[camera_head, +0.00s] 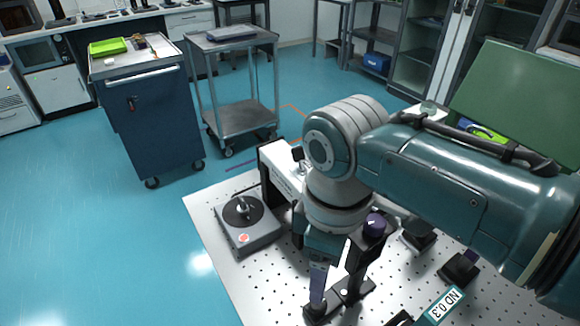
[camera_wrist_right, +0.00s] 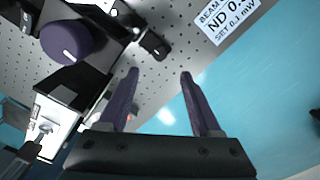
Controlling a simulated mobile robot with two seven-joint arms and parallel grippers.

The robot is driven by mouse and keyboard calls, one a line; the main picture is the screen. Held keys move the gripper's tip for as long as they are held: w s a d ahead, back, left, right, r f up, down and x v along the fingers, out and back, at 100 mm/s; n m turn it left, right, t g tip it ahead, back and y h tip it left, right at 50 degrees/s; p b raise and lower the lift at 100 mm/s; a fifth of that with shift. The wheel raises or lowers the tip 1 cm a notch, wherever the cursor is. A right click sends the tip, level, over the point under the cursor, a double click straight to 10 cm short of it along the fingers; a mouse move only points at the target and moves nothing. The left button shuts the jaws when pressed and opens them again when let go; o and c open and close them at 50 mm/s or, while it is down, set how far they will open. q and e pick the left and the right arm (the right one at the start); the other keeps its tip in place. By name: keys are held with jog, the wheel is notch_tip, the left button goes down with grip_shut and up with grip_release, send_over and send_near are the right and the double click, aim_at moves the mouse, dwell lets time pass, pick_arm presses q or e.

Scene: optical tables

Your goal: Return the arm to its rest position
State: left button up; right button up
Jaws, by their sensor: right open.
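My right arm comes in from the right in the head view and bends down over the perforated optical table (camera_head: 215,200). Its right gripper (camera_wrist_right: 160,78) is open, with two purple fingers apart and nothing between them in the wrist view. In the head view the gripper is partly hidden by my own arm. A black mount with a purple knob (camera_head: 374,225) stands close to the gripper. The purple knob also shows in the wrist view (camera_wrist_right: 66,42), left of the fingers. My left gripper is not in view.
A grey device with a black disc (camera_head: 243,210) sits at the table's left corner. A label reading ND 0.3 (camera_head: 444,305) is near the front. Black parts (camera_head: 459,268) stand on the right. A blue tool cart (camera_head: 155,120) and a grey trolley (camera_head: 240,115) stand beyond; left floor is clear.

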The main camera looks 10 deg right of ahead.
dwell(0.4)
jog(key=s+r+m+t+y, duration=0.1)
jog(key=s+m, duration=0.3)
jog(key=s, duration=0.4)
jog(key=s+d+r+m+t, duration=0.3)
jog(key=s+d+r+m, duration=0.2)
jog(key=s+d+r, duration=0.35)
notch_tip(320, 180, up, 32)
jog(key=p, duration=3.2)
jog(key=shift+a+h, duration=0.4)
jog(key=shift+w, duration=0.1)
